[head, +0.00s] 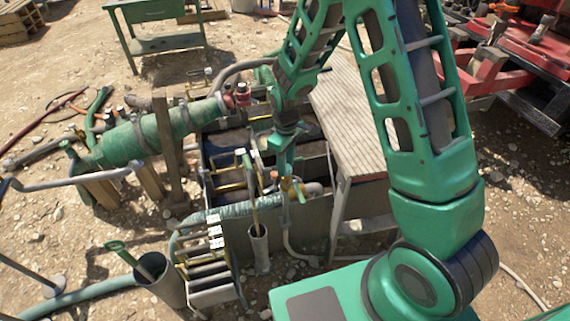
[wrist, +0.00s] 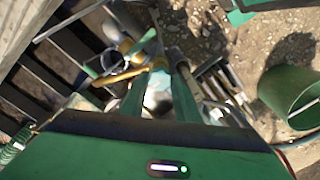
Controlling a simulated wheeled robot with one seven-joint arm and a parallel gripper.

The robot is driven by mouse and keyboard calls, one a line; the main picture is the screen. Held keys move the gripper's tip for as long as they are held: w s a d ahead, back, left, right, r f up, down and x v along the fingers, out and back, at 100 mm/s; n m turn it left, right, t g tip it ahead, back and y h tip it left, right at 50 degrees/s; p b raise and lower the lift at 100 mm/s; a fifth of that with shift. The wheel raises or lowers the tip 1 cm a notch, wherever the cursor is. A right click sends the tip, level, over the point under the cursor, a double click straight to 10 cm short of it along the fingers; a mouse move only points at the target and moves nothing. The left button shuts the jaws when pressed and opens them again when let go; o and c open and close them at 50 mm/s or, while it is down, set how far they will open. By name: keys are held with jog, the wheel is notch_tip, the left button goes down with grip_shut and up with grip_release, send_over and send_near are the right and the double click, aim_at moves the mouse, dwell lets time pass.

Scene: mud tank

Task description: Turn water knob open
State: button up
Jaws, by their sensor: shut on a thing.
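My gripper (head: 285,179) reaches down at the front edge of the mud tank (head: 316,216). In the wrist view, my gripper (wrist: 159,72) has its two green fingers on either side of a small yellow water knob (wrist: 158,62) and is shut on it. In the head view, the yellow and green knob (head: 295,190) shows just at the fingertips, on top of an upright pipe. The fingers hide part of the knob, so I cannot tell how far it is turned.
A wooden plank top (head: 352,118) lies right of the gripper. A large green cylinder (head: 150,137) lies at the left. Red machinery (head: 510,50) is at the far right.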

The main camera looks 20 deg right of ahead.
jog(key=shift+w, duration=0.15)
jog(key=o, duration=1)
jog(key=shift+o, duration=0.2)
notch_tip(320, 180, up, 11)
jog(key=shift+d+f, duration=0.1)
